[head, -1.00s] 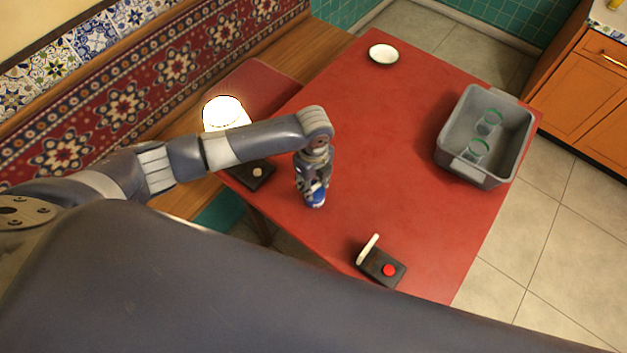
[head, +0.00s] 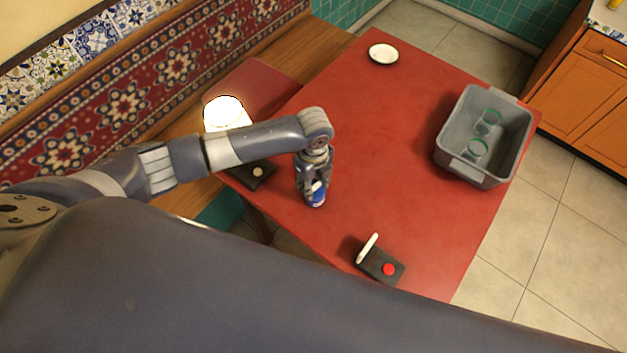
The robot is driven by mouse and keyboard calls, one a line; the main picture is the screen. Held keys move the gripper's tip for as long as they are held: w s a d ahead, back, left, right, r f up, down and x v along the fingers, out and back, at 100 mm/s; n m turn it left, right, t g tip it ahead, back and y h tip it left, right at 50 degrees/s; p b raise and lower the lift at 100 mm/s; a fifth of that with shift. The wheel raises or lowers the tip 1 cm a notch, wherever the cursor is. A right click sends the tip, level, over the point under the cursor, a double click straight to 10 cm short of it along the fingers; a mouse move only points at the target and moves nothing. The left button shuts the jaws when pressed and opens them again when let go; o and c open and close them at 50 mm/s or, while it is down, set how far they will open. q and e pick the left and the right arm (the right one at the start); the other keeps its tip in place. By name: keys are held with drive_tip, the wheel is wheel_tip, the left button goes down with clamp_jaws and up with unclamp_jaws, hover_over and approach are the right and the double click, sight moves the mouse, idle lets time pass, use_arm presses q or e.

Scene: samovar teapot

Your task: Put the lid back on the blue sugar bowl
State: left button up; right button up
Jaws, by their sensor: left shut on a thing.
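The blue sugar bowl (head: 318,200) stands on the red table near its left front edge, small and partly covered by my left gripper. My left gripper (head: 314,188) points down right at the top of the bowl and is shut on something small. That thing is mostly hidden between the fingers; it may be the lid, but I cannot tell its shape or whether it touches the bowl. My right gripper does not show.
A grey bin (head: 447,150) with green-rimmed glasses stands at the right of the red table (head: 390,120). A white saucer (head: 383,54) lies at the far end. A dark box with a red button (head: 389,269) is at the front, a lit lamp (head: 224,112) at left. The table's middle is clear.

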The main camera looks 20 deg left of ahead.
use_arm(q)
drive_tip(key=o, duration=1.5)
drive_tip(key=shift+c, duration=0.2)
drive_tip(key=shift+r, duration=0.15)
drive_tip(key=shift+r+p, duration=3.4)
drive_tip(key=shift+p, duration=0.3)
clamp_jaws()
drive_tip(key=shift+f, duration=0.25)
